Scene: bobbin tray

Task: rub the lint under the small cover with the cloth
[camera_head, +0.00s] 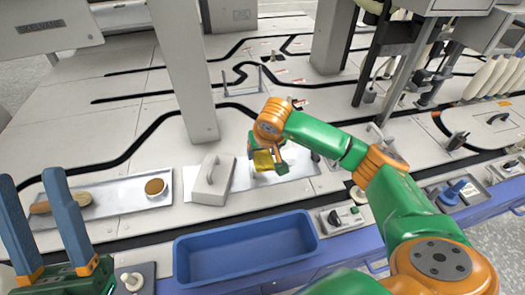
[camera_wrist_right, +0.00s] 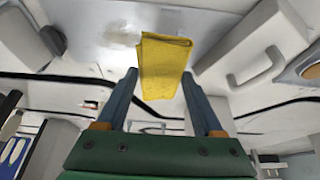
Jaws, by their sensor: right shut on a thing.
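My right gripper (camera_head: 268,154) is shut on a folded yellow cloth (camera_head: 263,161), held low over a shiny metal plate (camera_head: 300,166). In the right wrist view the cloth (camera_wrist_right: 165,62) sits between the blue fingertips (camera_wrist_right: 160,76). A pale, blurry lint patch (camera_wrist_right: 122,32) shows on the plate beside the cloth. I cannot tell whether the cloth touches the plate. The small cover (camera_head: 209,184), a pale block with a handle, stands just left of the cloth; it also shows in the wrist view (camera_wrist_right: 262,62). My left gripper (camera_head: 28,176) is open and empty at lower left.
A blue bin (camera_head: 245,262) stands in front of the plate. A metal tray (camera_head: 118,200) with a brush (camera_head: 62,203) and a round brown-topped pot (camera_head: 156,187) lies at left. A grey post (camera_head: 187,80) rises behind the cover. A switch box (camera_head: 343,218) is right of the bin.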

